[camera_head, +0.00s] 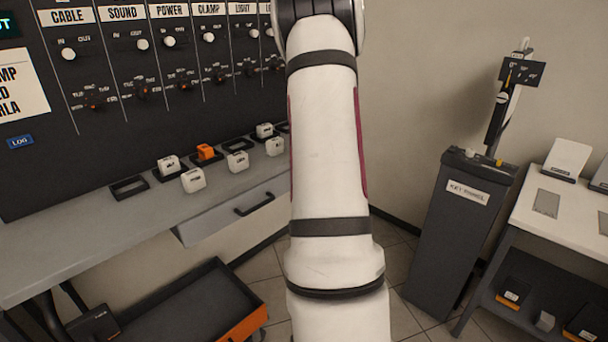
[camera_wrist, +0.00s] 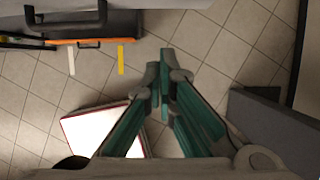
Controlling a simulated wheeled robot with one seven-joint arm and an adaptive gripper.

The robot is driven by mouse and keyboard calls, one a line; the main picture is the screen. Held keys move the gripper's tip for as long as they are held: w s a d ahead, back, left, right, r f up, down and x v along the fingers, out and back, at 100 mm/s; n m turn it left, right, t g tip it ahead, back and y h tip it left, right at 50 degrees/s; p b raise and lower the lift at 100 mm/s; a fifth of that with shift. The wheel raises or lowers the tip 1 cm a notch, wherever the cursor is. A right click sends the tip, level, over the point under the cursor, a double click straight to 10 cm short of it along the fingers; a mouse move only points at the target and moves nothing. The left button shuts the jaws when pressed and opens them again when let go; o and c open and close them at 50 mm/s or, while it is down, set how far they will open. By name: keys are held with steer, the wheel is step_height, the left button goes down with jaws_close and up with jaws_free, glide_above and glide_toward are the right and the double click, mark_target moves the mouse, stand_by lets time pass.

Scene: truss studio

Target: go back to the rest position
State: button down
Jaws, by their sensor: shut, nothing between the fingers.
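My gripper (camera_wrist: 164,82) shows in the wrist view, pointing down over the tiled floor. Its green-sided fingers meet at the tips, so it is shut, with nothing between them. In the head view my white arm runs down the middle of the picture, and the gripper is not in sight there. The arm hides part of the wall panel and the bench behind it.
At left, a grey bench (camera_head: 60,245) carries white blocks (camera_head: 193,180) and an orange block (camera_head: 206,152) under a dark panel (camera_head: 110,70). An orange-fronted drawer (camera_head: 245,325) stands low. At right are a dark pedestal (camera_head: 440,240) and white table (camera_head: 570,215). Tiled floor (camera_wrist: 195,30) lies between.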

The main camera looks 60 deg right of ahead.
steer(key=shift+s+r, duration=0.1)
steer(key=shift+r, duration=0.1)
steer(key=w+a+r+n+y, duration=0.1)
steer(key=a+r+n, duration=0.45)
steer(key=a, duration=0.55)
steer(key=w+a+r+n, duration=0.2)
steer(key=a+r+n, duration=0.2)
steer(key=a+n, duration=0.45)
steer(key=w+a+r+n+y, duration=0.1)
steer(key=a+r+n, duration=0.35)
steer(key=a, duration=0.75)
steer(key=s+a+n+h, duration=0.1)
steer(key=s+a+n, duration=1.5)
steer(key=a+n, duration=0.3)
steer(key=shift+s+f+n, duration=0.3)
steer(key=shift+s+n, duration=0.1)
steer(key=shift+n, duration=0.15)
